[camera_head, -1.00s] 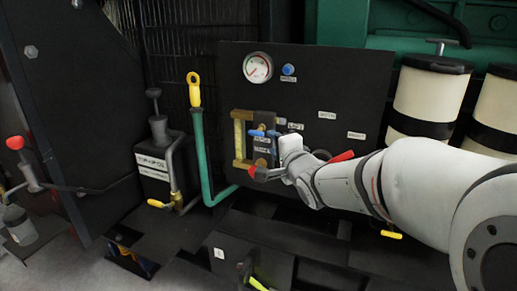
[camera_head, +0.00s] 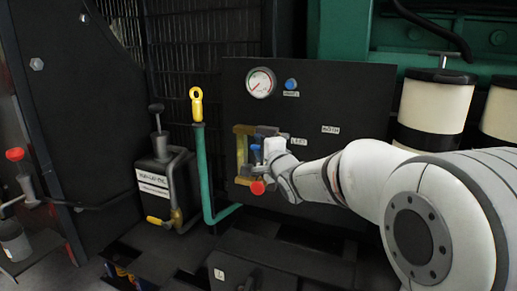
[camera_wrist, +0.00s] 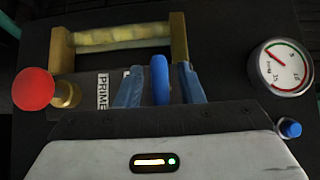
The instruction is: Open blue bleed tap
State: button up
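The blue bleed tap (camera_wrist: 160,80) shows in the wrist view as a rounded blue lever standing between my two fingers. My gripper (camera_wrist: 159,68) is open around it, with a narrow gap on each side. In the head view my gripper (camera_head: 264,142) is at the panel, beside the brass-framed sight glass (camera_head: 241,150), and a bit of the blue tap (camera_head: 256,148) shows there. The tap's base is hidden behind my gripper.
A red knob (camera_wrist: 33,89) on a brass stem and a PRIME label (camera_wrist: 103,91) are left of the fingers. A gauge (camera_wrist: 282,67) and blue button (camera_wrist: 289,128) are to the right. A green pipe with a yellow handle (camera_head: 196,105) stands left of the panel.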

jog(key=shift+c, duration=0.4)
grip_shut()
jog(key=shift+r+p, duration=0.15)
jog(key=shift+p, duration=0.3)
